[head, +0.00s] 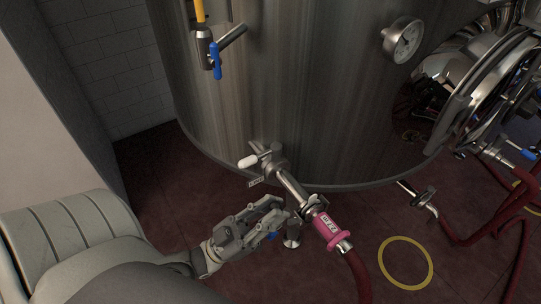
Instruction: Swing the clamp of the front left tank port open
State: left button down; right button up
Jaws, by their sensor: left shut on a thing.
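The front left tank port (290,183) is a steel pipe that slopes down from the tank wall, with a white-handled valve (248,161) at its upper end. The clamp (309,203) sits around the joint between this pipe and the pink hose end (327,226). My left gripper (288,213) comes in from the lower left and is shut at the clamp's near left side. Its fingers hide the part they hold, and whether the clamp is open cannot be told. My right gripper is not in view.
The large steel tank (300,90) fills the back. A dark red hose (360,275) runs down from the pink end. Another port (418,197) and red hoses (465,238) lie at the right. A yellow floor ring (405,285) lies on clear red floor.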

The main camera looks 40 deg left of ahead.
pick_arm(q)
jog(key=c, duration=1.3)
grip_release()
jog(key=shift+w, duration=0.1)
jog(key=v, duration=1.2)
